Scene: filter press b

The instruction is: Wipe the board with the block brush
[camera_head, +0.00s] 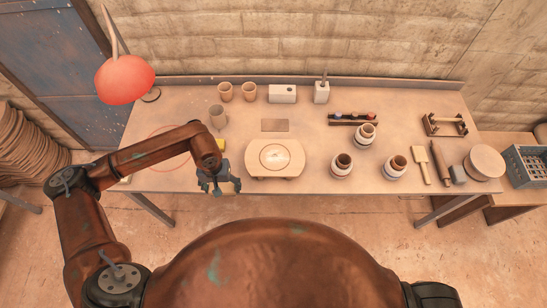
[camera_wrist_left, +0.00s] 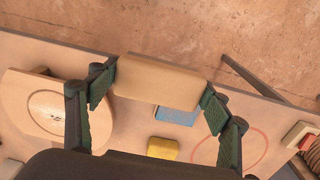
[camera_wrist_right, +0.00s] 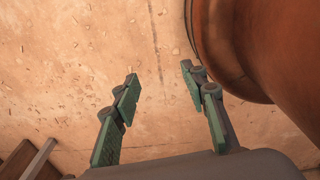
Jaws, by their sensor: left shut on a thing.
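My left gripper (camera_head: 219,188) is shut on a tan block (camera_wrist_left: 160,80), which I take to be the block brush. It spans both fingertips in the left wrist view, above the table's front edge; bristles cannot be made out. The pale board (camera_head: 258,171) lies on the table just right of this gripper, with a disc and ring mark in its middle. It also shows at the left of the left wrist view (camera_wrist_left: 18,95). The block is apart from the board. My right gripper (camera_wrist_right: 160,76) is open and empty over the floor.
A yellow block (camera_head: 220,144) and a blue flat piece (camera_wrist_left: 178,116) lie near the left gripper. Jars (camera_head: 342,165), a paddle (camera_head: 421,160) and a roller (camera_head: 440,162) stand or lie to the right. A red lamp (camera_head: 125,79) overhangs the back left.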

